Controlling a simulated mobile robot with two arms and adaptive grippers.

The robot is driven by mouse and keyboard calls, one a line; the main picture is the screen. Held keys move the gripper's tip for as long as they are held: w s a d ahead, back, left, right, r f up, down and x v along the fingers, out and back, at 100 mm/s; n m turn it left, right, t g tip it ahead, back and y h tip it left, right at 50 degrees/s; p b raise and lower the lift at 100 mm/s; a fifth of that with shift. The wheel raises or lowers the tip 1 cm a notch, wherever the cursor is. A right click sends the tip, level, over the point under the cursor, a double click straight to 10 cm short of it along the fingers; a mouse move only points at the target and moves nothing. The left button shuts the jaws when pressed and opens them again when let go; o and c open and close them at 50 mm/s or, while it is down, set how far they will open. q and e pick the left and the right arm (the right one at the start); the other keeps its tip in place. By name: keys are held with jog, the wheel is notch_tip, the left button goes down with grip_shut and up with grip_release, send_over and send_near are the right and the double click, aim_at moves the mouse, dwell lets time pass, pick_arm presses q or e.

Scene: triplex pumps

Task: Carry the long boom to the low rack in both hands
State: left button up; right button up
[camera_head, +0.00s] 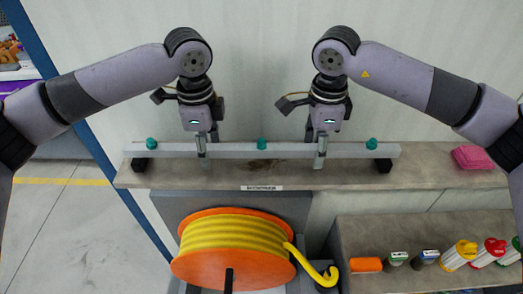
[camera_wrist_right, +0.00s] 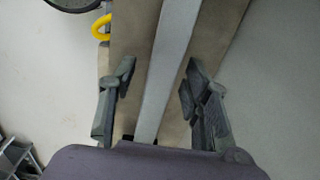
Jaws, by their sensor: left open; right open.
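The long boom (camera_head: 235,151) is a pale grey bar with several teal knobs along it. It lies level across black end blocks on the stone-topped bench. My left gripper (camera_head: 203,157) points down at the boom's left part, its fingers at the bar. My right gripper (camera_head: 320,158) is at the boom's right part in the same way. In the right wrist view the boom (camera_wrist_right: 168,60) runs between the spread fingers of the right gripper (camera_wrist_right: 160,80), with a gap on both sides. Both grippers are open. I cannot tell which thing is the low rack.
An orange reel of yellow hose (camera_head: 232,240) stands in front below the bench (camera_head: 430,170). A lower stone top (camera_head: 365,235) at the right carries several bottles and an orange roll. A pink item (camera_head: 475,157) lies on the bench's right end. Open floor (camera_head: 60,220) shows at left.

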pick_arm(q)
jog(key=shift+f, duration=0.1)
pick_arm(e)
jog(key=shift+f, duration=0.15)
pick_arm(q)
jog(key=shift+c, duration=0.3)
pick_arm(e)
jog(key=shift+c, duration=0.3)
pick_arm(q)
grip_shut()
pick_arm(e)
grip_shut()
